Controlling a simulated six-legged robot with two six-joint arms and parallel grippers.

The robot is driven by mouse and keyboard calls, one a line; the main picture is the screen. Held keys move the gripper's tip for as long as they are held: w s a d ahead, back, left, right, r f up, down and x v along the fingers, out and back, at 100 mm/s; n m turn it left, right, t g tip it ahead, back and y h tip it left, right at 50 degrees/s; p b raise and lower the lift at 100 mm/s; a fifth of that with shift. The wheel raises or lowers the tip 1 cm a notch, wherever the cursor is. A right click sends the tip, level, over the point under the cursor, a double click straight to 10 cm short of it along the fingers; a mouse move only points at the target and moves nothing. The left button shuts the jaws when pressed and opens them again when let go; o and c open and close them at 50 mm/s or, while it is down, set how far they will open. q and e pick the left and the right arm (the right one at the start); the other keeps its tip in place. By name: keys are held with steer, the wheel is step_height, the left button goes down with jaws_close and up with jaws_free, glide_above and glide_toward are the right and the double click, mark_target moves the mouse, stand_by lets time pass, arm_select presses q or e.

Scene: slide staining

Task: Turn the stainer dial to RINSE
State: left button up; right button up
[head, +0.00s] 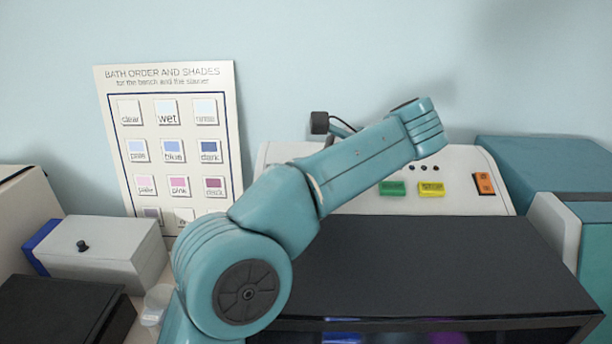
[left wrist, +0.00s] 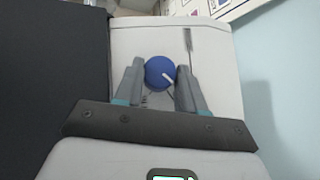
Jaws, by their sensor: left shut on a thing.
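The stainer (head: 465,165) is a white machine with a sloped panel and a dark lid (head: 420,260) in front. Its blue round dial (left wrist: 160,72) with a white pointer mark shows in the left wrist view, between the fingertips of my left gripper (left wrist: 160,80). The left gripper is shut on the dial, one finger on each side. The pointer slants toward the lower right in that view. In the head view my left arm hides the dial and the gripper. The dial's position labels are too small or hidden to read. My right gripper is not in view.
A bath order chart (head: 180,80) leans on the wall. A grey-white box (head: 100,250) with a black knob and a dark box (head: 50,310) stand at left. The panel has a green button (head: 391,188), a yellow button (head: 431,189) and an orange switch (head: 484,184). A teal unit (head: 545,155) stands at right.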

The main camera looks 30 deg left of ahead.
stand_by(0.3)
arm_select(q)
steer(key=shift+r, duration=0.1)
steer(key=o, duration=1.1)
steer(key=shift+c, duration=0.2)
